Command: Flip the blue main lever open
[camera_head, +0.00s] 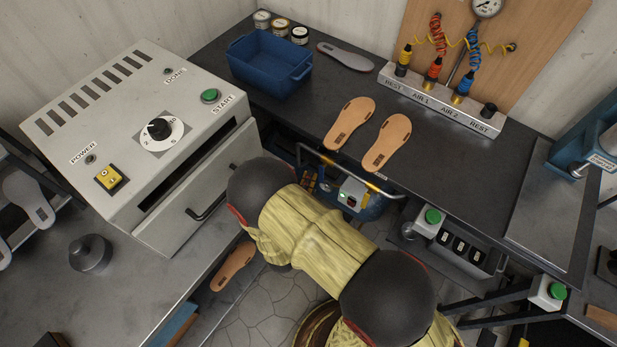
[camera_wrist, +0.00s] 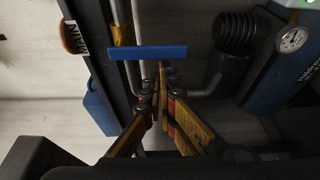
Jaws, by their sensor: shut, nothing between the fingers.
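The blue main lever (camera_wrist: 148,52) is a flat blue bar in the wrist view. It lies across the pale pipes (camera_wrist: 140,18), with its left end by an orange-yellow valve body (camera_wrist: 121,35). My gripper (camera_wrist: 161,78) has yellow-and-black fingers that come up from the bottom and close together at the tips. It is shut and empty, with its tips just below the lever's middle in the picture. I cannot tell whether they touch it. In the head view my padded arm reaches down by the bench front, and I cannot make out the lever there.
A dark bench (camera_head: 455,135) with sandal soles (camera_head: 386,142) and a blue bin (camera_head: 268,65) lies above the arm's reach. A grey oven (camera_head: 150,140) stands at left. A blue tank with a gauge (camera_wrist: 292,40) and a ribbed dark cylinder (camera_wrist: 240,33) sit right of the fingers.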

